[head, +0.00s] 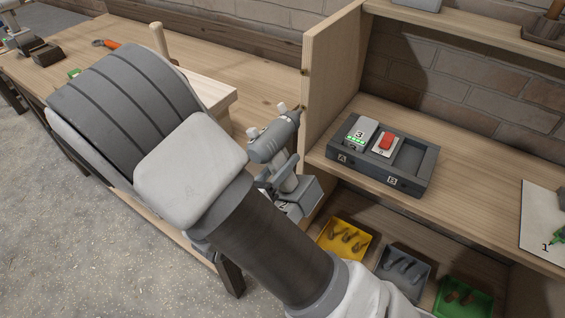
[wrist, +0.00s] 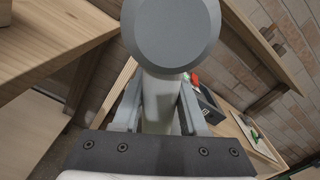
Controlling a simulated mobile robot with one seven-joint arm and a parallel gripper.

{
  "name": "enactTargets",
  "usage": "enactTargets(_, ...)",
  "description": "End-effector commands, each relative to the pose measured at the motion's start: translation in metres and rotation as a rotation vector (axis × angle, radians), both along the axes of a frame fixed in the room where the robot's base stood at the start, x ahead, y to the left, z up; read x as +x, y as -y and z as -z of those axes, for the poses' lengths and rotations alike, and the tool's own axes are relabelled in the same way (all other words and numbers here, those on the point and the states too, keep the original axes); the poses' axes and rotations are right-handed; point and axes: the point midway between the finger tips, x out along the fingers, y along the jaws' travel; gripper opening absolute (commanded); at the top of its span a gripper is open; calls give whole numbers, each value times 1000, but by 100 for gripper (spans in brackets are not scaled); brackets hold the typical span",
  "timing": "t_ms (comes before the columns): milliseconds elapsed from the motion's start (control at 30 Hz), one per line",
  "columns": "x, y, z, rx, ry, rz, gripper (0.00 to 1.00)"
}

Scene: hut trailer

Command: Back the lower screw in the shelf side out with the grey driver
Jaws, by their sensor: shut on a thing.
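The grey driver (head: 266,146) is held in my gripper (wrist: 160,108), whose fingers are shut around its handle. Its nose points up and right at the shelf side (head: 328,75), a pale wooden upright panel. The nose tip is close to the panel's left edge; I cannot tell whether it touches. In the wrist view the driver's round rear end (wrist: 172,32) fills the top middle and hides what lies ahead.
A charger tray (head: 432,166) marked A and B stands on the shelf, holding a grey number 3 block and a red-topped block. Yellow (head: 326,247), grey (head: 382,268) and green (head: 441,302) bins sit below. A workbench (head: 95,42) runs along the left.

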Motion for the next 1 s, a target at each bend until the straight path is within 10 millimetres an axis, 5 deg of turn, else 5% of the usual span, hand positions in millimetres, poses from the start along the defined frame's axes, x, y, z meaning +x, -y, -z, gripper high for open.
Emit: enactTargets(1000, 11, 8, -2, -2, 5, 1, 0)
